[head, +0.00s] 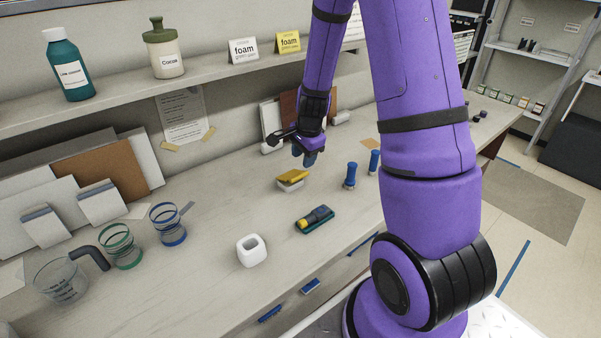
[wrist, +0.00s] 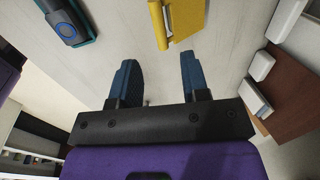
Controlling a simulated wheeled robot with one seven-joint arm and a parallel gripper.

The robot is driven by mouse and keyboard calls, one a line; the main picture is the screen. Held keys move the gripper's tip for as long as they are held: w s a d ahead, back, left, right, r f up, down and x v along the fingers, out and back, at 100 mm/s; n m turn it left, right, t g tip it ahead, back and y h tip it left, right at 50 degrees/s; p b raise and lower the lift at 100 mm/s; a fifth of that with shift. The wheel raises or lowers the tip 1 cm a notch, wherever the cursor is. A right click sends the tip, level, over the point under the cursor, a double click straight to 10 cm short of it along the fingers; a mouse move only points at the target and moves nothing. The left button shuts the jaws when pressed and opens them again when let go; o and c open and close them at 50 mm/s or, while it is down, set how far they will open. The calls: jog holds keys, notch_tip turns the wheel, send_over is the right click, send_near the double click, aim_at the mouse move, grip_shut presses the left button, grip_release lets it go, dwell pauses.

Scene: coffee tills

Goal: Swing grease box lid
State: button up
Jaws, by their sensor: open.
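The grease box (head: 290,187) is a small pale box on the counter with a yellow lid (head: 293,175). The lid looks tilted and slightly raised from the box. In the wrist view the yellow lid (wrist: 185,18) shows at the top edge, cut off by the frame, with a pale strip of the box beside it. My gripper (head: 308,160) is above the counter, just behind and to the right of the box. In the wrist view my gripper (wrist: 158,60) has its blue fingers apart with nothing between them, and the lid lies beyond the fingertips, apart from them.
A white square cup (head: 251,250) and jugs (head: 168,224) are at the left. Boards lean on the wall; a shelf runs above.

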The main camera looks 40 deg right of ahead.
aim_at(300, 175)
jog(key=shift+w+f, duration=0.25)
jog(key=shift+f, duration=0.9)
jog(key=shift+w+f, duration=0.2)
jog(key=shift+f, duration=1)
jog(key=shift+w+f, duration=0.25)
jog(key=shift+f, duration=0.9)
grip_shut()
